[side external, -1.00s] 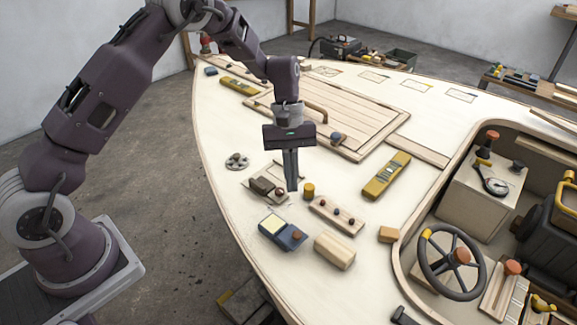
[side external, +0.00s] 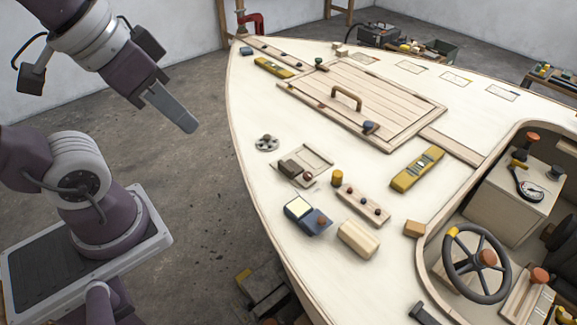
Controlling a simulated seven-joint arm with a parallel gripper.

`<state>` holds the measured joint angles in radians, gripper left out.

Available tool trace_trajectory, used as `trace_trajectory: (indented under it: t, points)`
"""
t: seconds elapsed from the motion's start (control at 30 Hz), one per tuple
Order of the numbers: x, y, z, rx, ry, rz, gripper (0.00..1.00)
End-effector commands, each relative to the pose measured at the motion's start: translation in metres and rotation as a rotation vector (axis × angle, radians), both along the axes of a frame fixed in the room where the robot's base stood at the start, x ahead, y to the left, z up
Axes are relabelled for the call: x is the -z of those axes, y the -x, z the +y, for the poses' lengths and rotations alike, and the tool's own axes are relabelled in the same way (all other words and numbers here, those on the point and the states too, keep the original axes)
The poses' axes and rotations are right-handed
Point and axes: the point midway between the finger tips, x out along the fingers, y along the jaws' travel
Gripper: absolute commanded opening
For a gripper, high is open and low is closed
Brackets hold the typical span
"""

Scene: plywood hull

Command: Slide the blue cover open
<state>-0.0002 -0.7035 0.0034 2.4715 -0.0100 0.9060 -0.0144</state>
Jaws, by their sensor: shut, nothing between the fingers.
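A small box with a blue cover (side external: 319,221) sits on the pale deck near its left edge. A cream panel (side external: 298,207) shows beside the cover on its upper left, inside a dark blue frame. A small orange-brown knob stands on the cover. My gripper (side external: 188,124) is shut and empty. It is tilted and hangs over the floor, left of the hull and well apart from the box. Nothing hides the box.
A wooden block (side external: 358,238), a strip with several knobs (side external: 363,206) and a yellow cylinder (side external: 337,178) stand close to the box. A low tray with a dark block (side external: 289,167) lies behind it. A slatted hatch (side external: 335,85) and yellow level (side external: 417,168) are farther back.

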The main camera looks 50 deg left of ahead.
Motion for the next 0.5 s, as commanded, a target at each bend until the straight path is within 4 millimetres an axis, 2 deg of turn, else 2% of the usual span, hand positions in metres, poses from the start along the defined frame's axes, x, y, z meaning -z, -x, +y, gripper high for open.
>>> trace_trajectory:
  t: [0.07, 0.17, 0.27, 0.33, 0.43, 0.5]
  points:
    - [0.002, 0.005, 0.001, 0.012, -0.013, -0.017, 0.0]
    - [-0.004, -0.014, -0.002, -0.03, 0.025, 0.04, 0.0]
    - [-0.008, -0.061, -0.008, -0.143, 0.116, 0.168, 0.0]
    - [-0.002, -0.102, -0.011, -0.24, 0.18, 0.266, 0.0]
    - [0.025, -0.158, -0.015, -0.385, 0.255, 0.407, 0.0]
    - [0.055, -0.195, -0.017, -0.49, 0.297, 0.504, 0.0]
